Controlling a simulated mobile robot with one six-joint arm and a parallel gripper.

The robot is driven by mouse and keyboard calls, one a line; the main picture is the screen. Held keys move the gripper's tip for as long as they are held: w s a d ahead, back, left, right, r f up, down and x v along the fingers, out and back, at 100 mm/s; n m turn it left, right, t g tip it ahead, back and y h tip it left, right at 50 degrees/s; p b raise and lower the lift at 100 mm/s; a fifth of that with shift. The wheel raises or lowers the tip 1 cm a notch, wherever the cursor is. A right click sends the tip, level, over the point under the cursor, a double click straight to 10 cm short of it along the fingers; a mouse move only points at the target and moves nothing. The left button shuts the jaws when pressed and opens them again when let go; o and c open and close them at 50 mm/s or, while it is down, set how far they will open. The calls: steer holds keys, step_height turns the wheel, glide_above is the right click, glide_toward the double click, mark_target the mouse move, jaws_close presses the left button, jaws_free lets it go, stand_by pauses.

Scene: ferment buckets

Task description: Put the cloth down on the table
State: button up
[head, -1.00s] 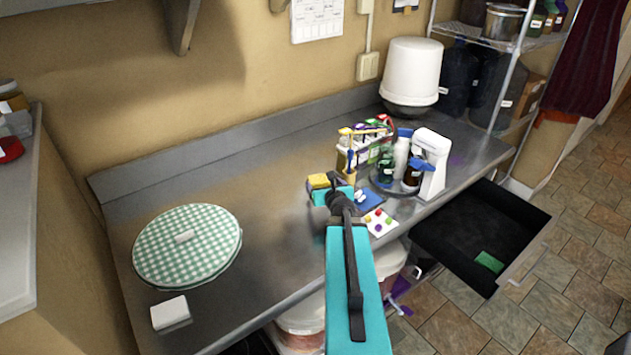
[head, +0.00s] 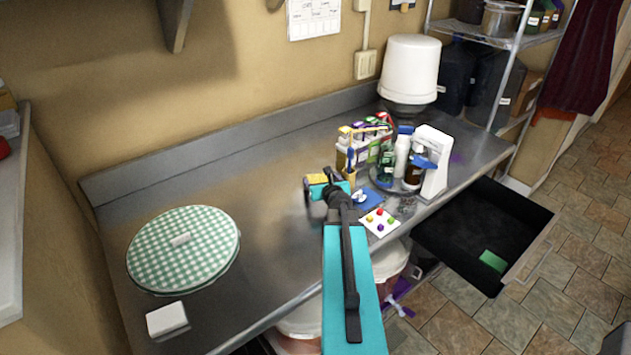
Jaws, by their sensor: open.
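A green-and-white checkered round cloth (head: 170,250) lies flat at the left of the steel table (head: 240,170), with a small white block on it. A blue flat piece (head: 371,198), perhaps also a cloth, lies just right of my gripper. My gripper (head: 316,187) is open over the middle of the table, close to a yellow sponge-like block (head: 316,178). The arm hides part of its jaws, and no cloth shows between them. I cannot tell whether it touches the table.
A white block (head: 167,319) lies at the front left edge. A card with coloured dots (head: 379,222), several bottles (head: 402,155), a white dispenser (head: 432,165) and a white bucket (head: 410,68) stand right. An open black drawer (head: 480,232) juts out. The table's middle left is clear.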

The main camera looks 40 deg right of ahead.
steer(key=shift+s+d+r, duration=0.1)
steer(key=shift+s+d, duration=0.05)
steer(key=shift+w+a, duration=0.2)
steer(key=c, duration=0.9)
steer(key=shift+r, duration=0.1)
